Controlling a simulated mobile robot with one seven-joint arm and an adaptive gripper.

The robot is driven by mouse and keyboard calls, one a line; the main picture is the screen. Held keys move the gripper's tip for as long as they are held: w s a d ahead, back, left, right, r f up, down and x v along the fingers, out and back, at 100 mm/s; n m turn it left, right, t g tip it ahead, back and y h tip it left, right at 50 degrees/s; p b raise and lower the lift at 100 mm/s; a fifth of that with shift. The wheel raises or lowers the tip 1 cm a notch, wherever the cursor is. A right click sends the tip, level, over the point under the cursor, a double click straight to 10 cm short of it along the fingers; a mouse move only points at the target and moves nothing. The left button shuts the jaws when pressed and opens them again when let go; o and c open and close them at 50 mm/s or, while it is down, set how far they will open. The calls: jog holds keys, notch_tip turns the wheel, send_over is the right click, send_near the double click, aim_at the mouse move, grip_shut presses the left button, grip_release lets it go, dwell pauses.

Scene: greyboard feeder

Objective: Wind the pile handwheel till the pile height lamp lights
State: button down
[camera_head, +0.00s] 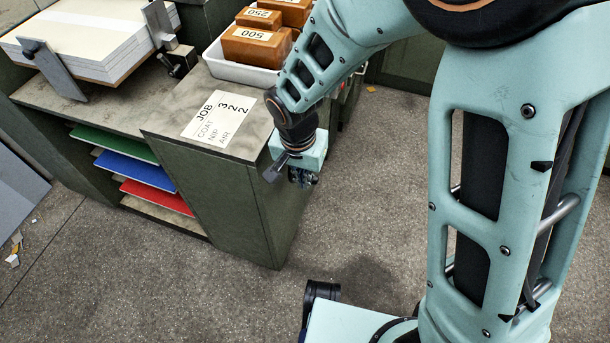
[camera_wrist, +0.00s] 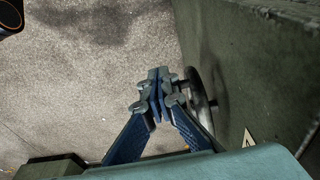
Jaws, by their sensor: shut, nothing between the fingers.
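My gripper (camera_head: 303,180) hangs beside the right end of the green cabinet in the head view. In the wrist view my gripper (camera_wrist: 157,92) has its blue fingers closed together, with nothing between them. A dark handwheel (camera_wrist: 199,98) stands on the green cabinet side, just right of the fingertips in the wrist view. The fingers partly overlap its near edge, and I cannot tell whether they touch it. The handwheel is hidden in the head view, behind my arm and the cabinet. I cannot make out the pile height lamp in either view.
The cabinet top (camera_head: 160,118) carries a job card (camera_head: 217,118) and a white tray (camera_head: 240,72) with brown blocks. A board stack (camera_head: 95,35) stands at the left, above shelves with coloured sheets (camera_head: 135,170). Floor nearby is open.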

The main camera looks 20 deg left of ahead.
jog(key=shift+w+f, duration=0.15)
jog(key=shift+f, duration=0.15)
jog(key=shift+w+r, duration=0.1)
jog(key=shift+w, duration=0.05)
dwell(0.4)
